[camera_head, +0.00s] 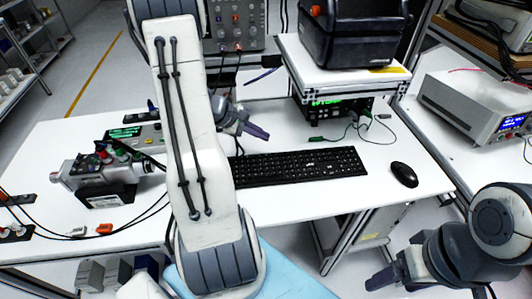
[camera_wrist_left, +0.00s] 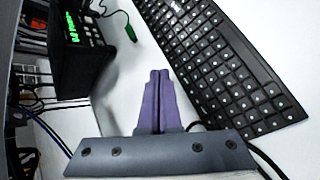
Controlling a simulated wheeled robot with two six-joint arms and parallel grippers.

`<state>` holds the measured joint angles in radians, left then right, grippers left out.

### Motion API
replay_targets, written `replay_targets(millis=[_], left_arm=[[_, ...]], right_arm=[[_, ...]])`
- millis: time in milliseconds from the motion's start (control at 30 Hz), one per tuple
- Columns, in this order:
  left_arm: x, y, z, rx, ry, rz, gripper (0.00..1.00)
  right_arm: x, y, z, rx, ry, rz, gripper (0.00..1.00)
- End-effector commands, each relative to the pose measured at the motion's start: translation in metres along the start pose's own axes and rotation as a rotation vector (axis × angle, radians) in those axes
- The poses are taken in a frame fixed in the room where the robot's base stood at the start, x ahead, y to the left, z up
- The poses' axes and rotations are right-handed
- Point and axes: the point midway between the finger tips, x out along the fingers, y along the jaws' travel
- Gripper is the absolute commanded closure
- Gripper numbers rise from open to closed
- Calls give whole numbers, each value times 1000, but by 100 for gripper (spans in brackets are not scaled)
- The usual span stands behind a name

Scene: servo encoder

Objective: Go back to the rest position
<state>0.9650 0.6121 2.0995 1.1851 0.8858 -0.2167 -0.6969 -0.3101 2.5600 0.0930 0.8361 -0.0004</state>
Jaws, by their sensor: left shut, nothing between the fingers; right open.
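My left gripper (camera_head: 254,131) is raised above the white table, just behind the left part of the black keyboard (camera_head: 298,166). Its purple fingers are shut with nothing between them, as the left wrist view (camera_wrist_left: 158,98) shows. The keyboard (camera_wrist_left: 225,65) lies to the right of the fingers there. My left arm crosses the middle of the head view and hides part of the table. My right gripper (camera_head: 378,283) is at the lower right, off the table's front edge, open and empty; only part of it shows clearly.
A servo motor (camera_head: 100,170) on a black base and cables stand on the table's left. A black mouse (camera_head: 404,174) lies right of the keyboard. A black instrument with green digits (camera_head: 330,103) sits under a raised shelf (camera_head: 335,78). A power supply (camera_head: 480,108) stands far right.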

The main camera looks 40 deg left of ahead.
Motion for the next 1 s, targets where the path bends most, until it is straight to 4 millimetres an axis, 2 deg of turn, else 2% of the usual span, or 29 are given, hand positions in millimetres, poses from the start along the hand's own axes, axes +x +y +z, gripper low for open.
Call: replay_targets(millis=[667, 767, 867, 967, 1000], left_arm=[[1, -1, 0, 0, 0, 0, 100], [3, 0, 6, 18, -7, -12, 100], [13, 1, 36, 103, -38, -70, 100], [28, -5, 93, 276, -97, -186, 100], [34, -11, 120, 362, -126, -242, 100]], right_arm=[[1, 0, 0, 0, 0, 0, 28], [1, 0, 0, 0, 0, 0, 28], [1, 0, 0, 0, 0, 0, 28], [1, 0, 0, 0, 0, 0, 28], [1, 0, 0, 0, 0, 0, 28]])
